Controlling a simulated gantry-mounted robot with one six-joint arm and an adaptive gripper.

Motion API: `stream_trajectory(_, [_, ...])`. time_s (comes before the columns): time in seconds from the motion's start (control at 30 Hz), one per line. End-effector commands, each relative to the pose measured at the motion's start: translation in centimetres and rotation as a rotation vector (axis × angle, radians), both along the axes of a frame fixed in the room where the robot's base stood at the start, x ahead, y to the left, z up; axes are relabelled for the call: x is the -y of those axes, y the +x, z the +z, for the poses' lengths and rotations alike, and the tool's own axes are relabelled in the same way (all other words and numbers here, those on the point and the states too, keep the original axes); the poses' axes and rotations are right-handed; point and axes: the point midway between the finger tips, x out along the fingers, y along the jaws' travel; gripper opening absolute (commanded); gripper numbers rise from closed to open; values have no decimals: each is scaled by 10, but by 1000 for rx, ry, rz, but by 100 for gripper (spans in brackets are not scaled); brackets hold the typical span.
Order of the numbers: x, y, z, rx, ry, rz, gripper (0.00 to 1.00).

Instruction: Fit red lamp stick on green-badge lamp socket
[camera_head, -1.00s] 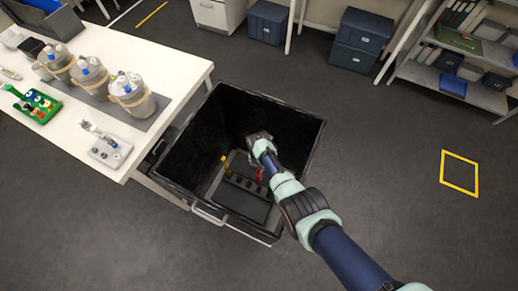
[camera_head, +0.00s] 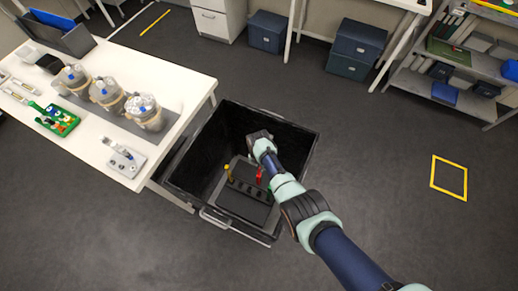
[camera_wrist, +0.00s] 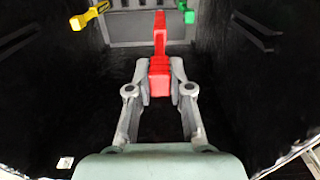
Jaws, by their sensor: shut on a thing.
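The red lamp stick (camera_wrist: 160,60) is between the fingertips of my gripper (camera_wrist: 160,80) in the wrist view, its narrow end pointing away toward the rack. In the head view the red stick (camera_head: 259,175) shows beside my gripper, inside the black bin, over or near the dark rack (camera_head: 243,205). I cannot tell whether it still touches the rack. A yellow stick (camera_wrist: 89,15) and a green stick (camera_wrist: 186,12) stand at the rack on either side. I cannot make out a green badge on any lamp socket.
The deep black bin (camera_head: 310,150) has walls close around my gripper. The white table (camera_head: 190,75) at left carries several capped vessels (camera_head: 147,112), a green board (camera_head: 57,119) and a small pale device (camera_head: 125,160).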

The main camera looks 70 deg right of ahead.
Motion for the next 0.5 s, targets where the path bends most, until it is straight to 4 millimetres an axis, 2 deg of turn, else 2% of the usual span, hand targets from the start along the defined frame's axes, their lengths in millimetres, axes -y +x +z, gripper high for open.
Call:
stream_trajectory(0.03, [0,0,12,0,0,0,0])
stream_trajectory(0.1, [0,0,18,0,0,0,0])
stream_trajectory(0.4, [0,0,16,0,0,0,0])
stream_trajectory(0.5, [0,0,21,0,0,0,0])
